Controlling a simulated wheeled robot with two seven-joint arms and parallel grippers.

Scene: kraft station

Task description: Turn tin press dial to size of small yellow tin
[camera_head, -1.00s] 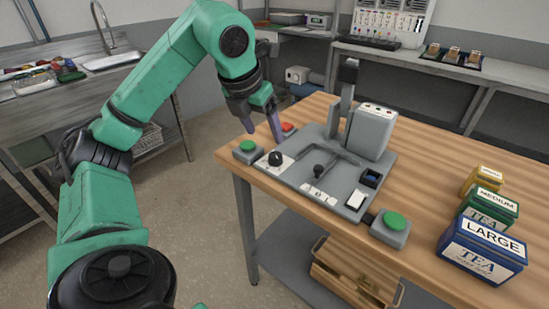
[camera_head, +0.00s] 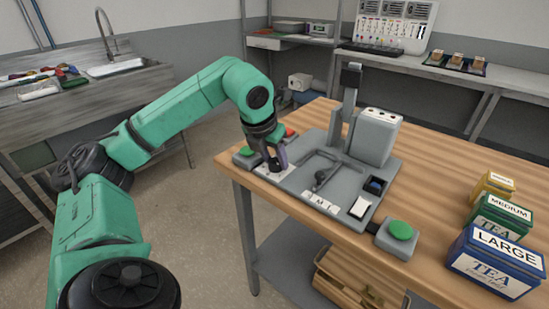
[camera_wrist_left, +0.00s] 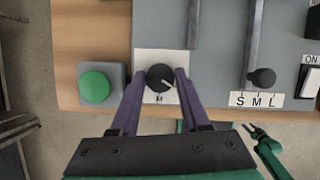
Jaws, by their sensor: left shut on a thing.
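My left gripper (camera_head: 275,161) points down at the near left corner of the grey tin press (camera_head: 292,184). Its purple fingers are shut on the round black dial (camera_wrist_left: 158,76), one on each side. The dial sits on a white plate; an M shows below it, and other marks are hidden by the fingers. A pale pointer line on the dial points to the lower right in the wrist view. The small yellow tin (camera_head: 494,185) stands at the table's right, behind the green MEDIUM tin (camera_head: 500,216) and blue LARGE tin (camera_head: 495,263).
A green button (camera_wrist_left: 95,87) sits left of the dial, a red one (camera_head: 290,132) behind. A black-knobbed lever (camera_wrist_left: 262,78) stands by an S M L strip (camera_wrist_left: 258,100). Another green button (camera_head: 398,229) is at the front right. Open wooden table lies between press and tins.

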